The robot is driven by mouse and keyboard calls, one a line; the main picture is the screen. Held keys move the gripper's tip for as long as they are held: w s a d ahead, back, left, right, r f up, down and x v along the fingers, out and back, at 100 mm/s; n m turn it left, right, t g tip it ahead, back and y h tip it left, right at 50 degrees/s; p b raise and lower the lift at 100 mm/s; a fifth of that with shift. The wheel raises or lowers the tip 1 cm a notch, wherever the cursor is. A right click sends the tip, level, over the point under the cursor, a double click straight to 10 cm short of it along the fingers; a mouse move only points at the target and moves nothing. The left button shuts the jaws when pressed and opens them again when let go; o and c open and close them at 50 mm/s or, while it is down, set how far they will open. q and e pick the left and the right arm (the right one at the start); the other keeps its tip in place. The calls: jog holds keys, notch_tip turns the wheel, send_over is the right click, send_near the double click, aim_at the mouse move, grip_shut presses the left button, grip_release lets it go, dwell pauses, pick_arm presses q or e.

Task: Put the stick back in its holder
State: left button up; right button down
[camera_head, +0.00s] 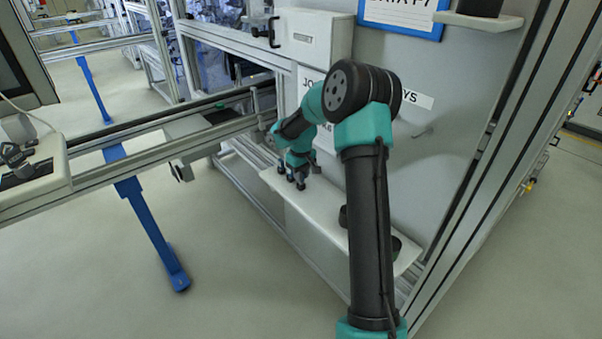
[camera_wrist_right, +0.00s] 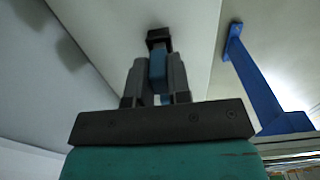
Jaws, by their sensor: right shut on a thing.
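My right gripper (camera_head: 297,180) hangs low over the left part of a white shelf (camera_head: 318,215) in the head view. In the right wrist view, its two grey fingers (camera_wrist_right: 157,68) are shut on a narrow blue piece, which I take to be the stick (camera_wrist_right: 157,64). A black block (camera_wrist_right: 158,38) shows at the far end of the blue piece. I cannot tell whether the block is part of the stick or its holder. The stick cannot be made out in the head view. My left gripper is not in view.
Dark round items (camera_head: 396,244) stand on the shelf, partly hidden behind my right arm. A grey wall panel (camera_head: 440,140) rises behind the shelf. A conveyor rail (camera_head: 110,160) with a blue leg (camera_head: 150,235) is at left. The floor in front is clear.

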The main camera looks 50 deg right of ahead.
jog(key=shift+f, duration=0.15)
jog(key=c, duration=1.1)
grip_release()
jog(key=shift+o, duration=0.2)
notch_tip(320, 180, up, 13)
